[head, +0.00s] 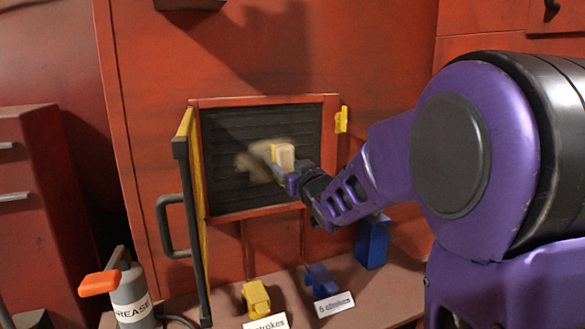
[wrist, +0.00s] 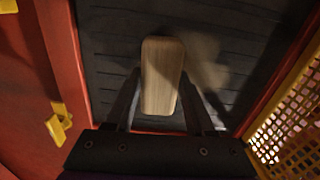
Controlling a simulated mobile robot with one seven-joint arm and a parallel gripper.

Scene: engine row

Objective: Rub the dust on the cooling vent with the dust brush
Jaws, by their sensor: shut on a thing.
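The cooling vent (head: 225,125) is a dark slatted panel in a red frame, with its yellow mesh door (head: 190,200) open on the left. A tan dust patch (head: 252,163) lies on the middle of the vent; it also shows in the wrist view (wrist: 208,65), right of the brush. My gripper (head: 287,172) is shut on the dust brush (head: 284,156), in front of the vent at the dust's right edge. In the wrist view the brush's pale wooden back (wrist: 162,75) sits between the fingers. Its bristles are hidden, so I cannot tell whether they touch the vent.
A yellow latch (head: 341,119) sticks out right of the frame. Below, a ledge holds a grease can (head: 131,300) with an orange lever, a yellow block (head: 256,297), a blue block (head: 321,280) and a blue box (head: 372,242). The door handle (head: 170,225) juts out left.

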